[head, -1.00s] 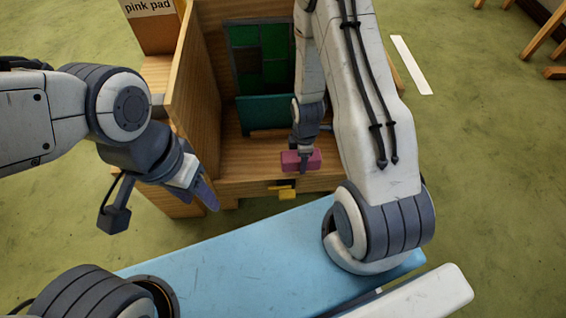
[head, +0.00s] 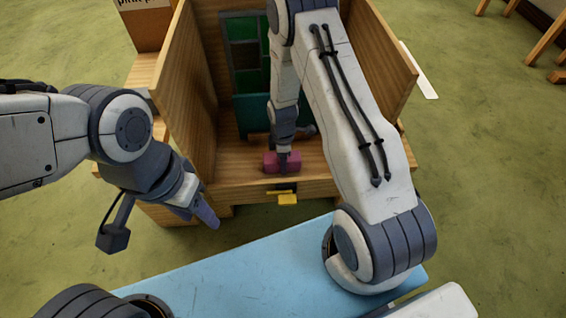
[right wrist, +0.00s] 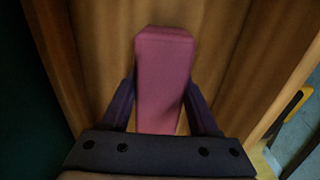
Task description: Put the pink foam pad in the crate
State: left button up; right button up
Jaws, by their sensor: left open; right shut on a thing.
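The pink foam pad (head: 270,162) is in my right gripper (head: 284,160), low inside the open front of the wooden crate (head: 190,110). In the right wrist view the pad (right wrist: 163,75) stands between the two dark fingers (right wrist: 162,110), with the wooden floor behind it. I cannot tell whether the pad touches the floor. My left gripper (head: 200,208) is open and empty, to the left and in front of the crate. My right arm hides part of the crate's inside and right side.
A green leaded panel (head: 246,60) stands in the crate at the back, with a teal piece below it. A yellow latch (head: 287,198) sits on the crate's front edge. A cardboard box (head: 148,30) with a label stands behind left.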

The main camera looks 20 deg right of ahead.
jog(key=o, duration=1.3)
jog(key=shift+f, duration=0.1)
